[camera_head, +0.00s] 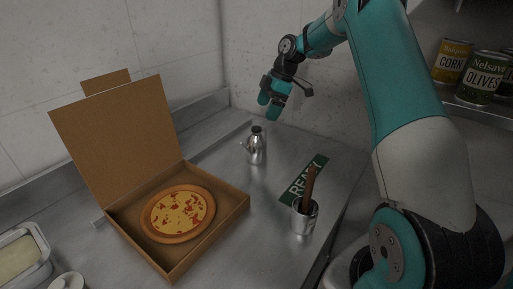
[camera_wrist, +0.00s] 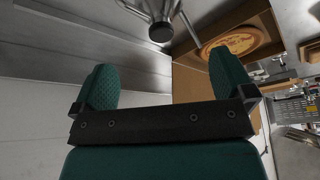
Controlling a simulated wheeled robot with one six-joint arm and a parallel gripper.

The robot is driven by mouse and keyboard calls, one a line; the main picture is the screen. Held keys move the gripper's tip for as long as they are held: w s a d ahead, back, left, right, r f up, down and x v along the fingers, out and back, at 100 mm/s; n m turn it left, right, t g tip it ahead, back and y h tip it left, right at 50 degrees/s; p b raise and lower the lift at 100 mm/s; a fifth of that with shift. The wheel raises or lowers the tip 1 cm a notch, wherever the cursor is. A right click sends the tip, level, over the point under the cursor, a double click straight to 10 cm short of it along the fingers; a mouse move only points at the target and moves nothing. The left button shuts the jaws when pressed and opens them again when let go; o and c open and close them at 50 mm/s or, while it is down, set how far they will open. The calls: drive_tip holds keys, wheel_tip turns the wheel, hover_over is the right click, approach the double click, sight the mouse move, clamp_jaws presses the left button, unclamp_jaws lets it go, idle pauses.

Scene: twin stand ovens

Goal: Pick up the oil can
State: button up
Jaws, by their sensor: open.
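The oil can (camera_head: 256,148) is a small shiny metal can with a dark cap and a spout on its left side. It stands upright on the steel counter, right of the pizza box. My gripper (camera_head: 271,108) is above and slightly right of the can in the head view, apart from it. In the wrist view the oil can (camera_wrist: 158,12) shows at the top edge, partly cut off, its dark cap toward me. It lies beyond the two green fingers of my gripper (camera_wrist: 163,80), which are spread with nothing between them.
An open cardboard box (camera_head: 236,213) holding a pizza (camera_head: 178,213) stands left of the can. A metal cup (camera_head: 304,220) with a brown handle and a green sign (camera_head: 304,180) are at right. A wall (camera_head: 280,60) rises behind; cans sit on a shelf at right.

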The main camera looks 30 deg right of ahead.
sight(254, 134)
drive_tip(key=p+x, duration=0.3)
drive_tip(key=x, duration=0.8)
drive_tip(key=shift+a+f, duration=0.1)
drive_tip(key=shift+f, duration=0.05)
drive_tip(key=shift+c, duration=0.5)
drive_tip(key=c, duration=0.9)
drive_tip(key=shift+c, duration=0.2)
